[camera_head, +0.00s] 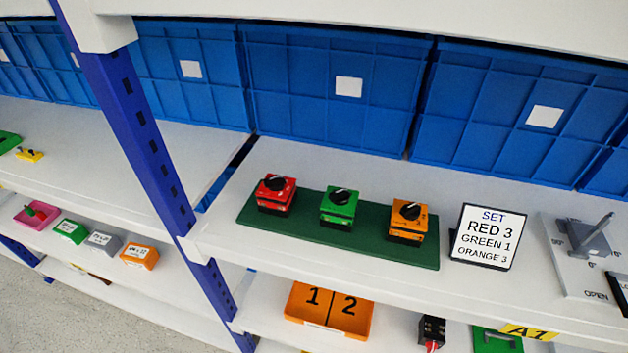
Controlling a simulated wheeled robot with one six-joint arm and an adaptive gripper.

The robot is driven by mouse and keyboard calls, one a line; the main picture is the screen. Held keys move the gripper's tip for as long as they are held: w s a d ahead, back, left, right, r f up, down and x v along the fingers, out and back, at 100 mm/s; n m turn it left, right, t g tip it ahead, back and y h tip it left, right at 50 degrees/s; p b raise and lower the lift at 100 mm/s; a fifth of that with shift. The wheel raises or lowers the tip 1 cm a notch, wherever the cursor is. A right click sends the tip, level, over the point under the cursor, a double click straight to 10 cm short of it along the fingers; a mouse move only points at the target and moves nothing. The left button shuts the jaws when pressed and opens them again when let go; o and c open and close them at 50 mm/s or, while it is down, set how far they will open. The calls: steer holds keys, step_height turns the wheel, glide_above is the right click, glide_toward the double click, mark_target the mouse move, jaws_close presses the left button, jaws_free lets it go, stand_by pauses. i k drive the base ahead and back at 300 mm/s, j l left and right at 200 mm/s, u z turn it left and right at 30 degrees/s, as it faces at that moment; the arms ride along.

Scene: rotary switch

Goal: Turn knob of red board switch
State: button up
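The red switch (276,193) is a small red box with a black rotary knob (273,183) on top. It stands at the left end of a dark green board (315,239) on the white shelf. A green switch (338,207) stands in the middle and an orange switch (408,221) at the right, each with a black knob. The knob markings are too small to read. A sign (486,238) to the right reads "SET RED 3, GREEN 1, ORANGE 3". My gripper is not in view.
Blue bins (330,98) line the back of the shelf. A blue post (143,145) rises left of the board. A grey lever device (585,245) stands right of the sign. An orange tray (330,310) marked 1 and 2 sits on the shelf below. Space before the board is clear.

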mark_target(276, 183)
steer(key=i+j+z, duration=0.2)
steer(key=j, duration=0.35)
steer(key=j+z, duration=0.2)
steer(key=j, duration=0.3)
steer(key=i+j+z, duration=0.2)
steer(key=j, duration=1.2)
